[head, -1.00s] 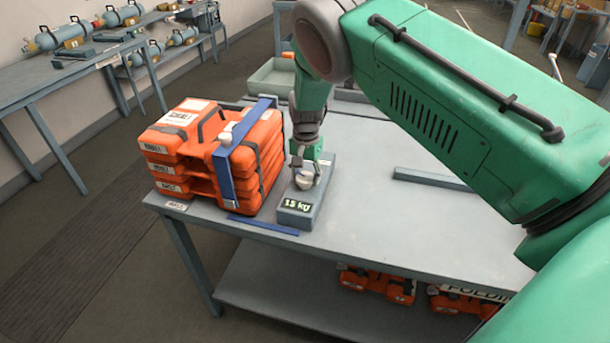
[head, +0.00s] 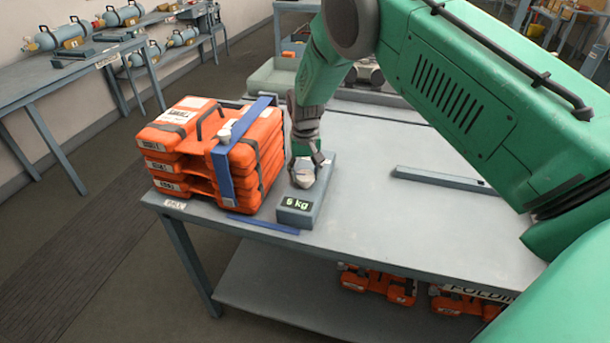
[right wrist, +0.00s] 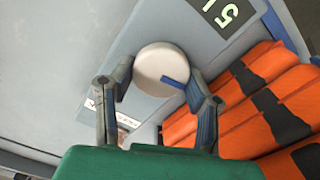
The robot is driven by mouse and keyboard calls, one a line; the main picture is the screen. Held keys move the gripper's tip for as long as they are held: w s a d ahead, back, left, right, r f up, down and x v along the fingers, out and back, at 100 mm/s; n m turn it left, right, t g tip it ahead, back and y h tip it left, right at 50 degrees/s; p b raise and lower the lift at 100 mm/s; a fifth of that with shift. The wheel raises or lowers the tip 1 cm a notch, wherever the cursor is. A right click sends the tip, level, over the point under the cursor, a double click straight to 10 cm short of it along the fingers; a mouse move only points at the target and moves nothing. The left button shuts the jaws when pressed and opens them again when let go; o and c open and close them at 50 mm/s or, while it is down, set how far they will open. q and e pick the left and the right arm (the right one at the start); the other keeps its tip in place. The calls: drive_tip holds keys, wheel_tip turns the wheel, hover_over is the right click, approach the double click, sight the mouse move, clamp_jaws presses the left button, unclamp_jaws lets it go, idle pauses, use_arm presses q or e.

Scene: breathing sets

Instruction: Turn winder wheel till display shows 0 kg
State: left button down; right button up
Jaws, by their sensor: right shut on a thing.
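The winder wheel (right wrist: 155,66), a pale round knob with a blue mark, sits between my right gripper's fingers (right wrist: 160,92) in the right wrist view. In the head view my right gripper (head: 304,166) is over the wheel, shut on it, on the grey winder box (head: 307,208). The display (head: 297,204) on the box's front reads a single digit and kg, looking like 5 or 6. In the right wrist view the display (right wrist: 221,14) is cut off at the top. My left gripper is not in view.
A stack of orange cases (head: 187,160) with a blue strap (head: 222,165) stands just left of the winder on the grey table (head: 375,235). A grey bar (head: 440,180) lies to the right. The table front is mostly clear.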

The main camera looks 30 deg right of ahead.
drive_tip(key=n, duration=0.4)
drive_tip(key=shift+a+n+b, duration=0.1)
drive_tip(key=shift+n+b, duration=0.2)
drive_tip(key=n, duration=0.3)
drive_tip(key=shift+s+n, duration=0.1)
drive_tip(key=shift+n, duration=0.2)
drive_tip(key=n, duration=0.5)
drive_tip(key=shift+b, duration=0.35)
drive_tip(key=shift+r+n, duration=0.1)
drive_tip(key=shift+n, duration=1.1)
drive_tip(key=o, duration=1.2)
drive_tip(key=shift+r, duration=0.1)
drive_tip(key=shift+c, duration=0.2)
drive_tip(key=shift+s, duration=0.1)
